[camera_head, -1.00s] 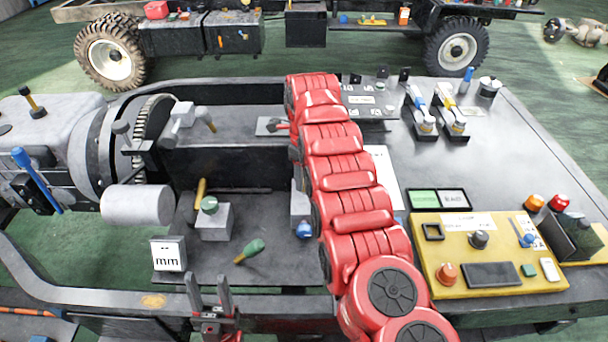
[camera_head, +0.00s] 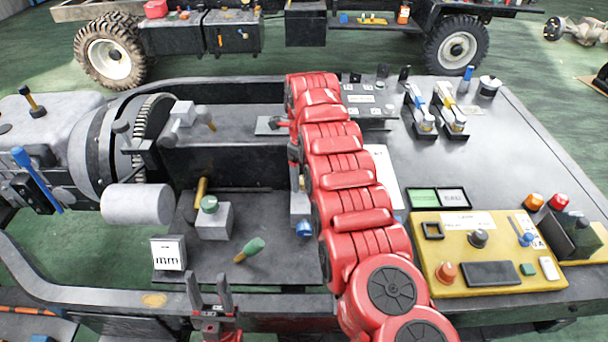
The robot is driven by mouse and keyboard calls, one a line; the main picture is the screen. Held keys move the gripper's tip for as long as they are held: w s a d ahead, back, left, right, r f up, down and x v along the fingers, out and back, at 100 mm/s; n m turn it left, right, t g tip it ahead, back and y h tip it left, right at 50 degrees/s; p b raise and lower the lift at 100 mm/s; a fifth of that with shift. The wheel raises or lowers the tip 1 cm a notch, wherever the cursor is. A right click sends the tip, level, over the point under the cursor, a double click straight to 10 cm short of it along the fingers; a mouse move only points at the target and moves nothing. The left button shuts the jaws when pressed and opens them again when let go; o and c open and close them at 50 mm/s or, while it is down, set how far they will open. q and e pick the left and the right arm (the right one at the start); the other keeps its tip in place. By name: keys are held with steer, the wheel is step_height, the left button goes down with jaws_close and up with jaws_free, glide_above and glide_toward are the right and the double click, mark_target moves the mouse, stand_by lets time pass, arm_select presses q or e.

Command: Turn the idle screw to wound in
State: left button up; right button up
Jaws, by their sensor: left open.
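Which part is the idle screw I cannot tell for sure. My left gripper (camera_head: 210,292) is at the bottom edge, fingers upright and apart, empty, in front of the bench's near rail. My right arm reaches across the middle. Its slim grey end (camera_head: 294,168) shows partly along the arm's left side, above the block with the blue knob; its fingertips are not clear.
A yellow panel (camera_head: 452,284) with knobs and buttons lies at the right. A grey engine-like housing (camera_head: 60,130) fills the left. A small white card (camera_head: 168,254) stands at the front left.

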step_height(320, 180, up, 3)
steer(key=shift+r, duration=0.1)
step_height(320, 180, up, 5)
steer(key=shift+d+f+p, duration=0.1)
steer(key=shift+p, duration=1)
step_height(320, 180, up, 9)
steer(key=p, duration=0.9)
glide_above(304, 179)
steer(key=shift+r, duration=0.2)
steer(key=shift+s, duration=0.1)
